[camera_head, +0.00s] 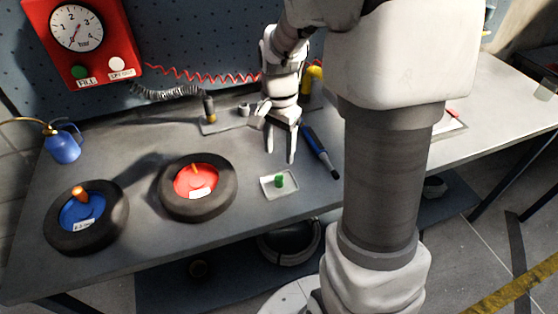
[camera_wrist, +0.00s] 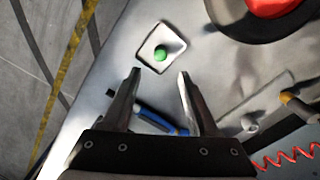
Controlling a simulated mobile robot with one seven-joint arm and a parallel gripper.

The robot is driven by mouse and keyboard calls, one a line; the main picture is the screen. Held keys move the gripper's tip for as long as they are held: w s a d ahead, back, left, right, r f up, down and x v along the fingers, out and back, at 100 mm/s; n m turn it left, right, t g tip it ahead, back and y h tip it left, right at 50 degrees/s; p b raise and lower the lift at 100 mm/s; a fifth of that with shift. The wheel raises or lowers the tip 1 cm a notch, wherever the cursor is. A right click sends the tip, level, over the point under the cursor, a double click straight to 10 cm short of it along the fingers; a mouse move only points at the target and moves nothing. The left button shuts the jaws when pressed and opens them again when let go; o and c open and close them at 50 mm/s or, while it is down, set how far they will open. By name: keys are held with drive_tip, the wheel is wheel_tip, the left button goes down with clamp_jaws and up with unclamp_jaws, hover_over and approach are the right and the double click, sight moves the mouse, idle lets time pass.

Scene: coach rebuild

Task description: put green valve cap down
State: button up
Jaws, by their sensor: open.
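The small green valve cap (camera_head: 279,181) stands on a small pale square tray (camera_head: 290,189) near the front edge of the workbench. In the wrist view the green valve cap (camera_wrist: 160,56) sits on the tray (camera_wrist: 149,41), beyond my fingertips. My gripper (camera_head: 281,157) is open and empty, above the bench and behind the tray. In the wrist view my gripper (camera_wrist: 159,74) shows its two fingers spread apart, with nothing between them and the cap clear of both.
A tyre with a red hub (camera_head: 226,203) and a tyre with a blue hub (camera_head: 112,229) lie left of the tray. A blue screwdriver-like tool (camera_head: 322,155) lies just right of my gripper. A blue oil can (camera_head: 62,147) stands far left. A red gauge box (camera_head: 82,40) hangs behind.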

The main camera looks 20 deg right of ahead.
drive_tip(key=s+a+r+n+t, duration=0.2)
drive_tip(key=s+r+n, duration=0.3)
drive_tip(key=s+r, duration=0.2)
drive_tip(key=s+a+r+n+t, duration=0.3)
drive_tip(key=s+r+n, duration=0.3)
drive_tip(key=s+r, duration=0.1)
drive_tip(key=shift+s+a+r+n+t, duration=0.3)
drive_tip(key=shift+s+r, duration=0.1)
drive_tip(key=shift+s, duration=0.4)
